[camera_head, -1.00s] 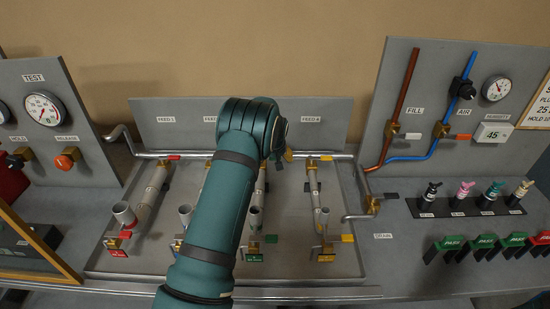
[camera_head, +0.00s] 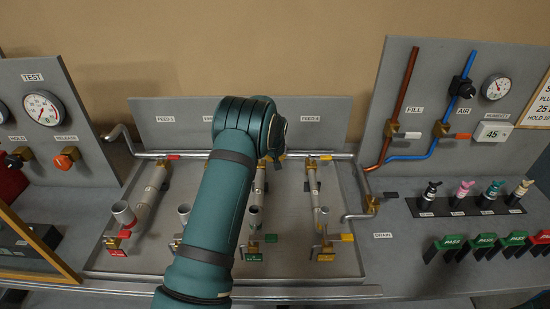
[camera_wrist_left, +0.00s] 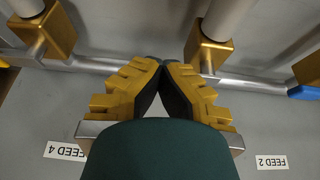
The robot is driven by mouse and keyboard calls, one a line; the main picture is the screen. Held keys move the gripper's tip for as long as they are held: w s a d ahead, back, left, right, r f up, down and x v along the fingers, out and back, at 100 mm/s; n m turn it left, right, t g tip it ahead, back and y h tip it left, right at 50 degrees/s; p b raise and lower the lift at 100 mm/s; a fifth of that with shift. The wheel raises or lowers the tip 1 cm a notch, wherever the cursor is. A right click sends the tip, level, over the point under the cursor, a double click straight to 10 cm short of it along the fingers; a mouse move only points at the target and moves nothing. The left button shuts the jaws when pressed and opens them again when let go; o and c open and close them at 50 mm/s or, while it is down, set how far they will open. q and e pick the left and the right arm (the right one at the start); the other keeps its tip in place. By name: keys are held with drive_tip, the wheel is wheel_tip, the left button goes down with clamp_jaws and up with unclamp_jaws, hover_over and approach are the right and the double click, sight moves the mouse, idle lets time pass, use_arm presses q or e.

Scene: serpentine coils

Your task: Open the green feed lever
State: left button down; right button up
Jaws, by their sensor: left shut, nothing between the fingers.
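The feed 3 upper valve has a brass body (camera_wrist_left: 208,50) in the left wrist view. A small green piece (camera_wrist_left: 154,58), apparently its lever, shows just past my fingertips and is mostly hidden by them. My left gripper (camera_wrist_left: 164,66) has yellow fingers with dark pads, shut with the tips together and empty, beside that valve. I cannot tell if the tips touch the lever. In the head view my left arm covers this valve. Lower down, a green handle (camera_head: 270,238) sits near a green tag (camera_head: 254,257). My right gripper is not in view.
The red feed lever (camera_head: 173,156) and the yellow feed lever (camera_head: 325,157) flank my arm. A blue lever (camera_wrist_left: 304,92) lies at the wrist view's right edge. A horizontal pipe (camera_wrist_left: 260,84) runs behind the valves. The fill and air panel (camera_head: 410,80) stands at right.

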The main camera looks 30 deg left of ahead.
use_arm(q)
drive_tip(key=shift+s+f, duration=0.1)
drive_tip(key=shift+f, duration=0.05)
drive_tip(key=c, duration=0.7)
unclamp_jaws()
drive_tip(key=o, duration=0.3)
drive_tip(key=shift+a, duration=0.2)
drive_tip(key=shift+o, duration=0.2)
drive_tip(key=shift+d, duration=0.1)
drive_tip(key=v, duration=1.2)
